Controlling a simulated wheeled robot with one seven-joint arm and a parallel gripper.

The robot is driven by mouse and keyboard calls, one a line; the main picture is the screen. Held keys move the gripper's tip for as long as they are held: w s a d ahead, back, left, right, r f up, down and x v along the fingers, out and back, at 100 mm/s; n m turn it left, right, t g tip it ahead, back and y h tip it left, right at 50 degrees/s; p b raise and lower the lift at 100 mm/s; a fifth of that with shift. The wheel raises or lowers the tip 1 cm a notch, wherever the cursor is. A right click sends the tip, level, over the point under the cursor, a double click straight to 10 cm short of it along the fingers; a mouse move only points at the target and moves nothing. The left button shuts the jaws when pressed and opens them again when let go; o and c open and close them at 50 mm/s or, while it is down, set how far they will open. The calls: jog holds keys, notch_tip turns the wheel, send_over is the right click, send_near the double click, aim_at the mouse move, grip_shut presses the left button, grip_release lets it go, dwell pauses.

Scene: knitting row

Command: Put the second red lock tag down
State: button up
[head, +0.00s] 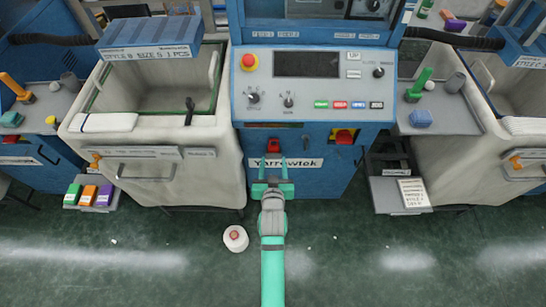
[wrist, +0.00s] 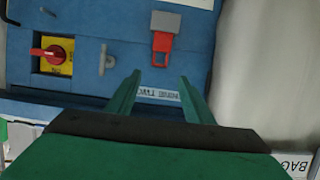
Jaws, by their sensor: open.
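A red lock tag (head: 273,145) is against the blue front of the middle machine, just above the Yarrowtek label. In the wrist view the red tag (wrist: 162,44) lies beside a grey piece (wrist: 167,20); whether they are joined I cannot tell. My gripper (head: 274,161) is in front of the panel, just below the tag. In the wrist view my gripper (wrist: 160,79) is open, its two green fingers apart with nothing between them. The tag is just beyond the fingertips and appears clear of them.
A red rotary switch on a yellow plate (head: 344,136) is right of the tag. A pale bin (head: 160,125) stands left and another (head: 520,130) right. A yarn cone (head: 236,238) stands on the floor left of my arm. A grey tray (head: 400,194) is at right.

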jog(key=s, duration=2.3)
jog(key=s+r+t, duration=0.1)
jog(key=s+r, duration=0.8)
jog(key=s, duration=0.5)
jog(key=shift+s+r, duration=0.15)
jog(key=shift+s, duration=0.05)
jog(key=shift+s, duration=0.1)
